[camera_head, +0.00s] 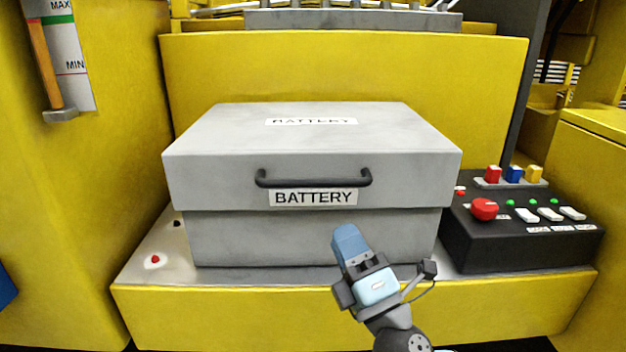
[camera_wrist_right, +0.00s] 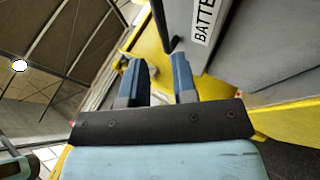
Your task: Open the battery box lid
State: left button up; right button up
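The grey battery box (camera_head: 310,236) stands on a ledge, with its lid (camera_head: 310,150) down on it. A dark bar handle (camera_head: 314,181) runs across the lid's front above a "BATTERY" label (camera_head: 314,197). My right gripper (camera_head: 346,238) is in front of the box's lower front, below the handle and right of its middle. In the right wrist view, its two blue fingers (camera_wrist_right: 163,80) are apart with nothing between them. The handle (camera_wrist_right: 160,20) shows beyond the fingertips there, near the top edge. My left gripper is not in view.
A black control box (camera_head: 520,245) with a red knob and several buttons stands close to the right. Yellow walls (camera_head: 345,70) rise behind and at the left. A level gauge (camera_head: 62,55) hangs at the upper left. The yellow ledge front (camera_head: 230,312) lies below the box.

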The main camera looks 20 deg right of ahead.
aim_at(316, 179)
jog(key=shift+p+x, duration=1.4)
jog(key=shift+x, duration=4.2)
jog(key=shift+f, duration=0.15)
grip_shut()
